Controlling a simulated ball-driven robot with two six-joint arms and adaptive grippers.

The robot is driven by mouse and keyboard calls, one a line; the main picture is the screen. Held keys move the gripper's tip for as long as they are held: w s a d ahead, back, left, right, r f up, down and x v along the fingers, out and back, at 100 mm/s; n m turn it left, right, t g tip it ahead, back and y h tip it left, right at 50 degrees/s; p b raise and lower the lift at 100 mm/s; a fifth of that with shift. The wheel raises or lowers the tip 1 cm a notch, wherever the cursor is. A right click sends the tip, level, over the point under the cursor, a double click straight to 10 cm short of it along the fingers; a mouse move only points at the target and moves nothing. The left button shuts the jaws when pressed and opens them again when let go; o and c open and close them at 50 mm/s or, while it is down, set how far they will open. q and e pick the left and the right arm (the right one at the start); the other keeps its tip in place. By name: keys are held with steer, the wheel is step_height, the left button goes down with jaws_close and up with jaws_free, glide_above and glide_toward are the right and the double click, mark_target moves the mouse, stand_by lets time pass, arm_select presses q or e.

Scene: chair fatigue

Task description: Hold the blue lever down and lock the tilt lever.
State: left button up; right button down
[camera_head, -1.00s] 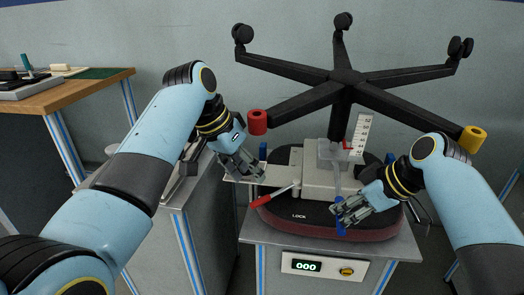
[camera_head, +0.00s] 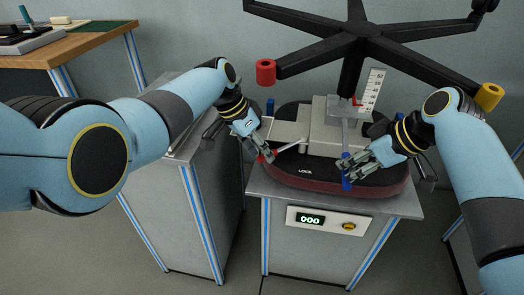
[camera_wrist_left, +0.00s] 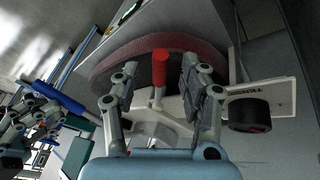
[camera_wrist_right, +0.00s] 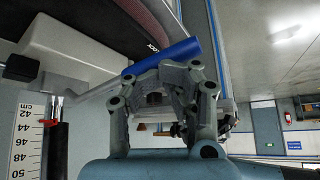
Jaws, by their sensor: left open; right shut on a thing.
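The tilt lever has a red handle (camera_head: 270,156) on a pale rod (camera_head: 291,147). It sticks out left from the mechanism of an upturned chair, near the word LOCK (camera_head: 305,171). My left gripper (camera_head: 265,158) is open at the red handle. In the left wrist view the handle (camera_wrist_left: 160,68) stands between the spread fingers, with gaps on both sides. The blue lever (camera_head: 346,184) is at the front right of the mechanism. My right gripper (camera_head: 349,169) is shut on it, and the right wrist view shows the blue bar (camera_wrist_right: 165,55) across the fingertips.
The dark seat with a dark red edge (camera_head: 330,189) lies on a grey stand (camera_head: 409,209). A counter reading 000 (camera_head: 311,219) is on its front. The chair's star base (camera_head: 355,45) rises above. A scale (camera_head: 373,92) stands by the column. A grey cabinet stands left.

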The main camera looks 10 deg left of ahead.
arm_select(q)
steer(key=shift+d+f, duration=0.15)
steer(key=shift+f, duration=0.25)
jaws_close()
